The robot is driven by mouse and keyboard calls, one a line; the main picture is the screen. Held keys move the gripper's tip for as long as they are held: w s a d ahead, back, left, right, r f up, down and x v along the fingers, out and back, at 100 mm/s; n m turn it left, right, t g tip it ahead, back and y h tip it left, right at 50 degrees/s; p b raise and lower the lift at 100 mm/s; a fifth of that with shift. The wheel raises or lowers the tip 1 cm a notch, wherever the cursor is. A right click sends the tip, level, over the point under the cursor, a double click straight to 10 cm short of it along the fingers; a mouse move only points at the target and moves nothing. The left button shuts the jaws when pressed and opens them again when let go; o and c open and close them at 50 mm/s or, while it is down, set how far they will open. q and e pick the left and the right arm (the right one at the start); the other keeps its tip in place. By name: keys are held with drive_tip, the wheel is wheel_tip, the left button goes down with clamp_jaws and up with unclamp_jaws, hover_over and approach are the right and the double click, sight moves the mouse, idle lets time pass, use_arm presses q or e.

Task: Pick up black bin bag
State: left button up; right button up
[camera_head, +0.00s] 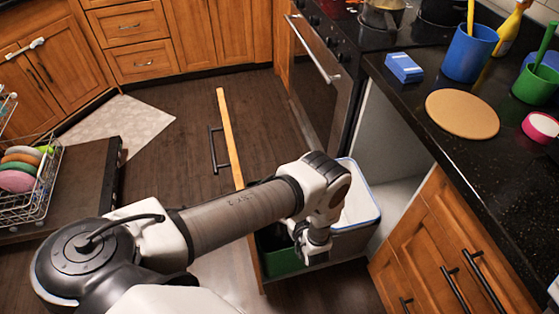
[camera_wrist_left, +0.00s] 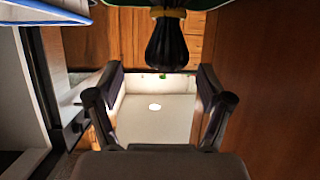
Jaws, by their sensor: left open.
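In the left wrist view the black bin bag (camera_wrist_left: 169,45) shows as a gathered, pleated neck with a yellow tie around it. It sticks out from a green bin (camera_wrist_left: 118,38), which also shows in the head view (camera_head: 281,260). My left gripper (camera_wrist_left: 160,80) is open and empty. Its two fingers stand apart, with the bag's neck in the picture between and beyond their tips. I see no contact. In the head view my left wrist reaches down over the pull-out bins and hides the fingers and the bag. My right gripper is not in view.
A white-lined bin (camera_head: 360,207) stands beside the green one in the pull-out. The wooden pull-out front (camera_head: 230,135) borders the bins. The dark counter (camera_head: 455,165) and cabinet doors (camera_head: 425,250) lie right. A dish rack (camera_head: 40,190) stands left. The middle floor is clear.

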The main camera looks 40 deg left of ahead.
use_arm(q)
drive_tip(key=x, duration=0.5)
drive_tip(key=shift+s+a+f, duration=0.25)
drive_tip(key=shift+a, duration=0.15)
clamp_jaws()
drive_tip(key=shift+r, duration=0.1)
